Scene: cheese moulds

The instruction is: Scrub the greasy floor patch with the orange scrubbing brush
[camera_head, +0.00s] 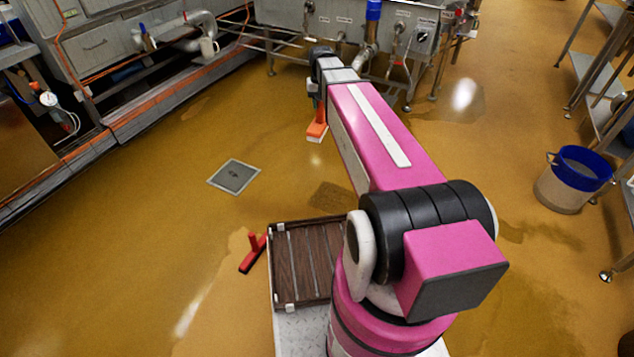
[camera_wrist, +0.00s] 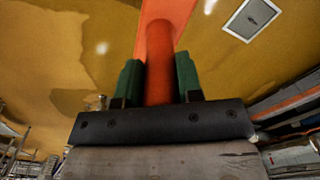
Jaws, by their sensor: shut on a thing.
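The orange scrubbing brush (camera_head: 317,131) hangs from the end of my outstretched arm, with pale bristles at its lower edge. My gripper (camera_wrist: 159,82) has green fingers on both sides of the brush's round orange handle (camera_wrist: 160,62) and is shut on it. The brush seems to be above the floor; contact is not clear. A darker brown patch (camera_head: 332,198) lies on the floor beside my arm, and a wet-looking dark area (camera_head: 447,101) lies farther back. I cannot tell which is the greasy patch. Dark floor stains also show at left in the wrist view (camera_wrist: 40,47).
A square floor drain (camera_head: 234,176) lies left of the arm. A red squeegee (camera_head: 252,252) is near the slatted brown tray (camera_head: 312,262). A blue-rimmed bucket (camera_head: 572,178) and metal racks stand right. A steel vat (camera_head: 325,25) stands behind; machinery lines the left. Open floor lies between.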

